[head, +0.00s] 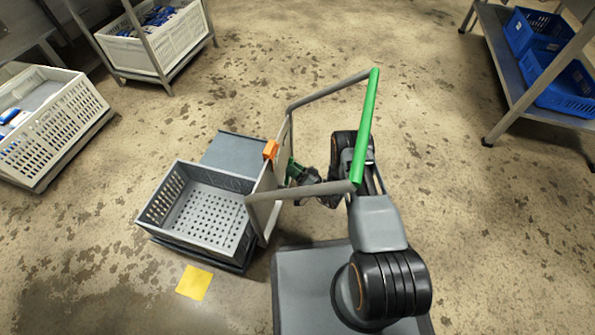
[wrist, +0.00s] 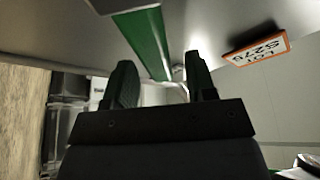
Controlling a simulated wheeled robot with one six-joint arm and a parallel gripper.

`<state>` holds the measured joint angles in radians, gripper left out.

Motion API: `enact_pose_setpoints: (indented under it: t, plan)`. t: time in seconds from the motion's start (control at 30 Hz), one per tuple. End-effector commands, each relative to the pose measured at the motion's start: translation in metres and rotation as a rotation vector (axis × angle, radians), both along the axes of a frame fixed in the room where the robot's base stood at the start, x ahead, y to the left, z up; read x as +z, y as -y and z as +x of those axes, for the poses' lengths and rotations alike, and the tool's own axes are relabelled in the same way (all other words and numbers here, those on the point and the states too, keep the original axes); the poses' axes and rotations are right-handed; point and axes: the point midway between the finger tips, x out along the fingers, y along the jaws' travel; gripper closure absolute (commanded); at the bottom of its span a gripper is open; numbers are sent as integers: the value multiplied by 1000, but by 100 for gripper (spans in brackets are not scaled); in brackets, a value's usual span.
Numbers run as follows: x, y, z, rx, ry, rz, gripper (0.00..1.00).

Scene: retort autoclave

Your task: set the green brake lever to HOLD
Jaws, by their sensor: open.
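Green shows there, but lever and fingers cannot be told apart. The HOLD mark and the lever's setting cannot be read.
A grey perforated basket (head: 165,204) sits on the cart. A green push bar (head: 366,130) on grey tubes reaches over my arm. An orange-edged lot tag (wrist: 258,48) is on the panel. A yellow square (head: 194,282) lies on the floor. Racks stand at both sides.

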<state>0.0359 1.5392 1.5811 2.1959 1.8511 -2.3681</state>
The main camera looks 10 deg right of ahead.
Motion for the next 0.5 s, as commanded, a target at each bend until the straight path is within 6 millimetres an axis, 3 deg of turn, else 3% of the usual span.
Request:
enact_pose_setpoints:
  t: [0.17,0.5]
  plan:
    - [-4,13,-10,-3,-3,1,49]
    - [-23,65,-50,-4,-2,1,49]
